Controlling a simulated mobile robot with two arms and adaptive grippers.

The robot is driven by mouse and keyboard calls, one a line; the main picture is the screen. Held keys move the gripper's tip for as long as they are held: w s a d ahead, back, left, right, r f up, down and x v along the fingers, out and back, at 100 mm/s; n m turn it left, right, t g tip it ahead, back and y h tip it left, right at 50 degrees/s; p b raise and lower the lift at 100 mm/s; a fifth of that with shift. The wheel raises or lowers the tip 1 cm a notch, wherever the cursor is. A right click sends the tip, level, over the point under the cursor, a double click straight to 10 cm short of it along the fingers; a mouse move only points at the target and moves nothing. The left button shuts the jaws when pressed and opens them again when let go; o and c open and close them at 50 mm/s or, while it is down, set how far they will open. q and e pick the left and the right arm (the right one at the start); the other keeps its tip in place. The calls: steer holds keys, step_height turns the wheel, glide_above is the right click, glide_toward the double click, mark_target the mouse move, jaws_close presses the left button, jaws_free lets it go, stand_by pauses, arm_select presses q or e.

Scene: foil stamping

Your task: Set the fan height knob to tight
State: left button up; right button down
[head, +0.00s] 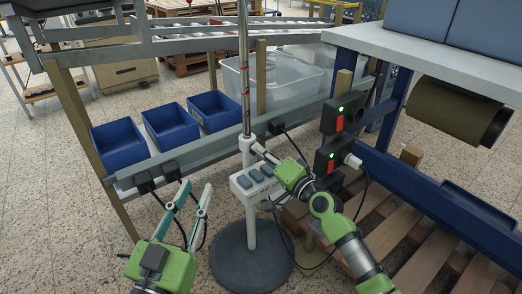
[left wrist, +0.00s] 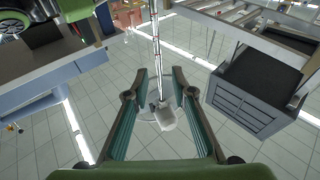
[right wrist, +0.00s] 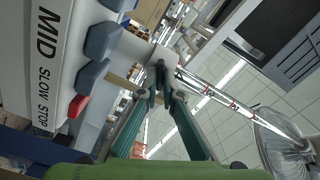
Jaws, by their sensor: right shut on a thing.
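The fan's thin upright pole (head: 243,70) rises from a dark round base (head: 251,268), with a light control box (head: 252,186) on it. In the right wrist view the box's panel (right wrist: 50,60) reads MID, SLOW, STOP, beside blue-grey buttons and a red one. My right gripper (head: 275,165) is at the pole just above the box. In the right wrist view its fingers (right wrist: 158,90) are shut on the height knob (right wrist: 158,66); the knob's setting is not readable. My left gripper (head: 195,188) is open and empty, left of the pole; its fingers (left wrist: 158,75) are apart.
Dark switch boxes (head: 328,157) with green lights and cables stand right of the pole. A wooden pallet (head: 405,225) lies at right. Tiled floor is free at lower left.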

arm_select(q)
steer(key=shift+w+f+g, duration=0.15)
steer(key=shift+f+g, duration=0.35)
steer(key=shift+f, duration=0.35)
arm_select(e)
steer(key=shift+w+r+m, duration=0.15)
steer(key=shift+r+m, duration=0.15)
steer(key=shift+m, duration=0.4)
arm_select(q)
steer(key=shift+a, duration=0.1)
arm_select(e)
steer(key=c, duration=2.2)
jaws_free()
steer(key=shift+f, duration=0.1)
arm_select(q)
steer(key=shift+f, duration=0.1)
arm_select(e)
steer(key=v, duration=1.2)
steer(key=shift+f, duration=0.2)
steer(key=shift+a, duration=0.1)
